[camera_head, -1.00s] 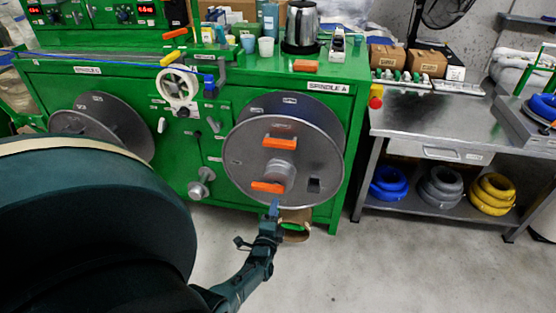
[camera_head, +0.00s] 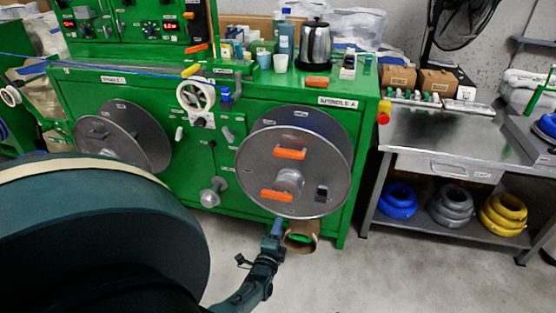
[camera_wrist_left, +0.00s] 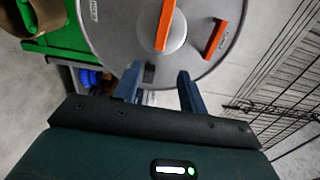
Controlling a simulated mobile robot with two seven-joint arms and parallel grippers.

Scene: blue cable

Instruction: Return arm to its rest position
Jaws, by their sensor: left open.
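My left gripper (camera_head: 277,228) is just below the lower edge of the grey reel (camera_head: 255,165) at Spindle A in the head view. Its two blue fingers stand apart with nothing between them in the left wrist view (camera_wrist_left: 160,90). The reel, with orange handles, fills the top of that view (camera_wrist_left: 110,35). I cannot tell the exact gap between fingers and reel. My right gripper is not in view.
The green machine cabinet (camera_head: 235,95) carries a second reel (camera_head: 120,145) at left. A blue cable (camera_head: 110,67) runs across its top left. A steel table (camera_head: 440,130) with cable coils below stands at right. A wire rack (camera_wrist_left: 285,90) shows in the wrist view.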

